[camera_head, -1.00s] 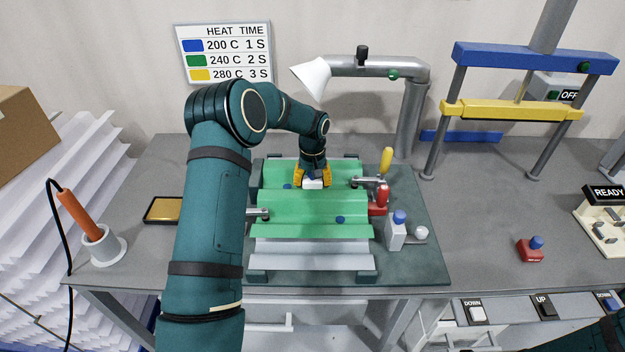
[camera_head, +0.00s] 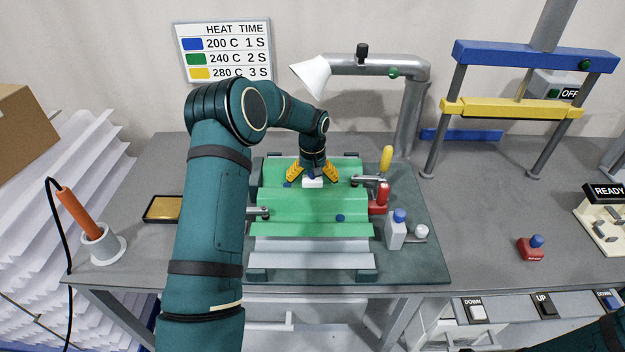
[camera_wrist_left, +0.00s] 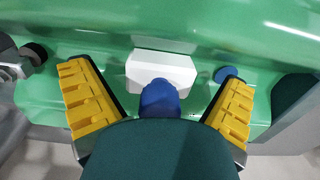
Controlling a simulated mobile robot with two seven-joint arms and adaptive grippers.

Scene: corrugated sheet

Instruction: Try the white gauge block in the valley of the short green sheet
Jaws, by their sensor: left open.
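The short green sheet (camera_head: 300,207) lies corrugated on the fixture in the middle of the bench. The white gauge block (camera_head: 313,184) sits on the sheet, towards its far side, apparently in a valley. It has a blue knob on top. In the left wrist view the block (camera_wrist_left: 162,70) lies across the green surface, with the knob (camera_wrist_left: 159,98) in front of it. My left gripper (camera_head: 312,180) is open, its yellow fingers spread on either side of the block and apart from it. My right gripper is not in view.

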